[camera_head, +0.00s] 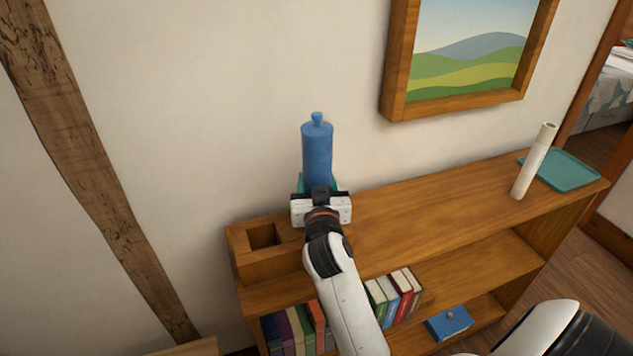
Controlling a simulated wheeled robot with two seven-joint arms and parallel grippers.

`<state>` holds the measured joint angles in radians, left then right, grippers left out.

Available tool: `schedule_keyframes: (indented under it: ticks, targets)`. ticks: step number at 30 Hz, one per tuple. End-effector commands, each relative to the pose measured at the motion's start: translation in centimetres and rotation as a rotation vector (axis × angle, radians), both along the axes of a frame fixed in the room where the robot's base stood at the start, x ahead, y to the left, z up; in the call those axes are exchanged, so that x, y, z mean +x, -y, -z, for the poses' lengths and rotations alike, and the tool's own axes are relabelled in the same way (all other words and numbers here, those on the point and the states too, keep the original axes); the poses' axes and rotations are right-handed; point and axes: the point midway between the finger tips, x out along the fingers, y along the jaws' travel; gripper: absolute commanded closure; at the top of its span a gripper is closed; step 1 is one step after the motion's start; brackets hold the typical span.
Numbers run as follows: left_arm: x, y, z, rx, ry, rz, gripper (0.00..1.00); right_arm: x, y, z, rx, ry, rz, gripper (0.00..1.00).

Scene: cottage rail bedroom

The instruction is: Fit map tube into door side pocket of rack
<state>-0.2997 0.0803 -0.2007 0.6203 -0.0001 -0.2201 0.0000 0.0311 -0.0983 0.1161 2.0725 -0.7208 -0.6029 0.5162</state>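The map tube (534,162), a tall pale tube, stands slightly tilted in the picture near the right end of the wooden shelf top. The rack (268,264), a wooden block, sits at the shelf's left end. One empty square pocket (262,235) shows in it. Its right part, toward the door side, is hidden behind my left gripper (319,190). That gripper has teal fingers on both sides of a blue bottle (317,150) with a round knob on top, and seems shut on it. The bottle's lower end is hidden. My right gripper is out of view; only its arm shows at bottom right.
A teal mat (565,170) lies behind the tube at the shelf's right end. The shelf top (430,205) between rack and tube is clear. Books (395,297) and a blue box (449,323) sit lower down. A framed picture (395,75) hangs above.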

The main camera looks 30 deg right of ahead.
Motion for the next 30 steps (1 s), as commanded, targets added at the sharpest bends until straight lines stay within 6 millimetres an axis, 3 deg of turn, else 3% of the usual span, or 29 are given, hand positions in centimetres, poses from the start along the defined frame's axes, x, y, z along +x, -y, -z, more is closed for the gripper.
schedule_keyframes:
  ticks: [30]
  targets:
    - [0.0, 0.0, 2.3, 0.000, 0.000, -0.001, 0.21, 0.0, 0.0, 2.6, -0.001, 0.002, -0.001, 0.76]
